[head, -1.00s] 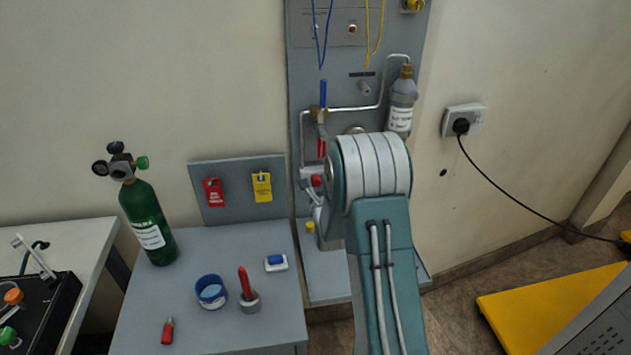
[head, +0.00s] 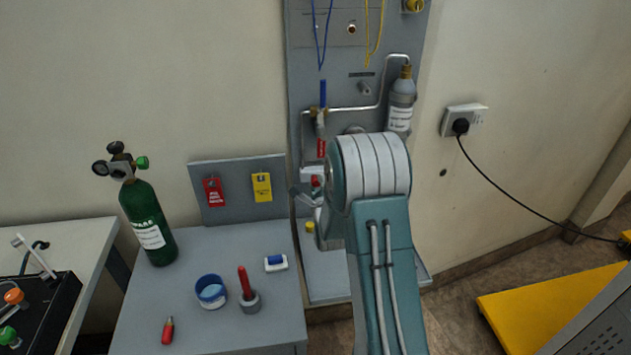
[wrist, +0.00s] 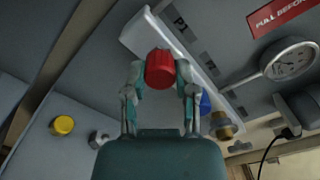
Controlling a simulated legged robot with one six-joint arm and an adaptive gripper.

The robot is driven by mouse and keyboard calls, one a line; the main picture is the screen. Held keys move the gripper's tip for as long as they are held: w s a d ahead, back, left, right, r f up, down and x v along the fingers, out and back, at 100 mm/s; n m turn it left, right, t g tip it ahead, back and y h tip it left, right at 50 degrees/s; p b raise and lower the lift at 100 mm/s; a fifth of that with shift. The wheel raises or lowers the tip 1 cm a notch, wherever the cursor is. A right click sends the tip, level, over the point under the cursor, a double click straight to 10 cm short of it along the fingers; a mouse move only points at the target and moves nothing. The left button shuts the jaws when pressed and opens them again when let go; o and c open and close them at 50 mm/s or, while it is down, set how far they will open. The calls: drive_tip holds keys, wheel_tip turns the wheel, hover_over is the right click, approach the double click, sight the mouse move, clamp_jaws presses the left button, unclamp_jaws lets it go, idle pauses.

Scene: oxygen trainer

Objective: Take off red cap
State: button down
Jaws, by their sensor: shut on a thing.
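The red cap (wrist: 160,70) is in the middle of the wrist view, between the two fingertips of my gripper (wrist: 160,80). My gripper is shut on the cap, with one finger on each side. A white strip (wrist: 188,52) on the grey panel lies behind it, and I cannot tell whether the cap is still seated there. In the head view a small part of the red cap (head: 316,181) shows left of my arm. The arm hides most of my gripper in that view.
A blue cap (wrist: 205,103) and a brass fitting (wrist: 225,128) are right of my gripper. A gauge (wrist: 290,60) is farther right. A yellow cap (wrist: 63,125) sits lower left. The side table (head: 215,330) holds a green cylinder (head: 148,222) and a blue tub (head: 210,292).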

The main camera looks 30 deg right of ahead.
drive_tip(key=n, duration=0.3)
drive_tip(key=shift+w+a, duration=0.1)
drive_tip(key=shift+n, duration=1.8)
drive_tip(key=shift+n, duration=1.7)
